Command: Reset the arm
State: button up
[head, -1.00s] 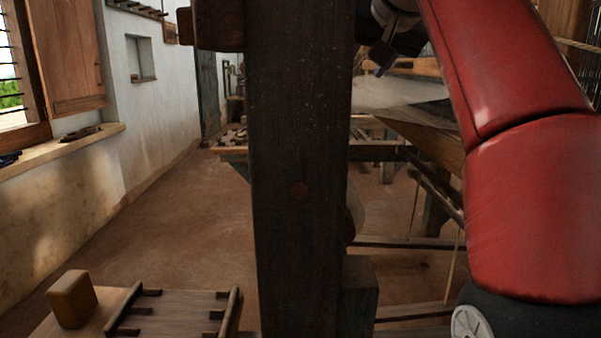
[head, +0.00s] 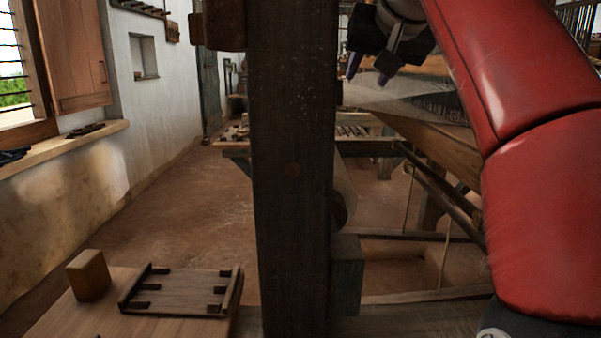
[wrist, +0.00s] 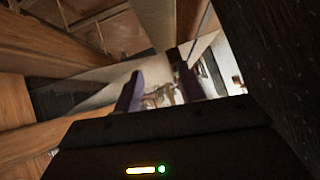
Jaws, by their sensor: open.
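My gripper (head: 369,68) hangs at the top of the head view, just right of the dark wooden post (head: 290,170), with its two purple-tipped fingers apart. Nothing shows between them. In the wrist view the gripper (wrist: 162,88) points down the room, its fingers apart and empty, with the dark post (wrist: 270,60) close on its right. My red arm comes down along the right side of the head view. The pale threads of the loom (head: 400,97) lie behind and below the gripper; whether it touches them I cannot tell.
A bench (head: 62,320) at lower left holds a wooden block (head: 89,275) and a pegged rack (head: 182,292). Loom beams (head: 440,150) fill the right. A low table (head: 355,145) stands farther back. The earthen floor (head: 180,205) left of the post is open.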

jog(key=s+d+f+g, duration=0.1)
jog(key=s+f, duration=0.7)
jog(key=f, duration=0.5)
jog(key=s+d+f+g+h, duration=0.1)
jog(key=s+d+f+g, duration=0.1)
jog(key=s+f, duration=0.6)
jog(key=s+d+f+g, duration=0.1)
jog(key=s+f, duration=0.7)
jog(key=f, duration=1.2)
jog(key=shift+s+d+n+g+h, duration=0.15)
jog(key=shift+n+g+h, duration=0.15)
jog(key=shift+n+g, duration=0.1)
